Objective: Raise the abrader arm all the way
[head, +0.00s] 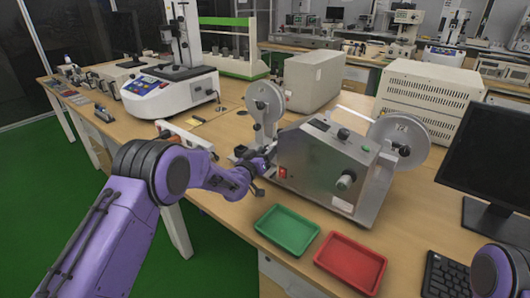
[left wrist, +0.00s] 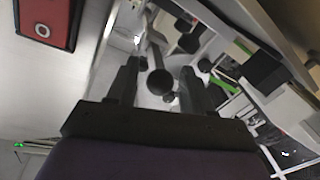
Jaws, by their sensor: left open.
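The abrader (head: 315,158) is a grey metal box with a reel at each end, standing on the wooden bench in the head view. My left gripper (head: 260,176) is at its left end, low beside the left reel. In the left wrist view my left gripper (left wrist: 160,88) is open. A black round knob (left wrist: 160,82) on a thin grey rod shows between its two fingers, and I cannot tell whether they touch it. The rod looks like the abrader arm; in the head view my gripper largely hides that area. My right gripper is out of view.
A green tray (head: 287,231) and a red tray (head: 350,263) lie in front of the abrader. A monitor (head: 490,150) and keyboard (head: 445,275) stand at right. A white test stand (head: 172,90) is at back left. The abrader's red switch (left wrist: 45,17) shows in the wrist view.

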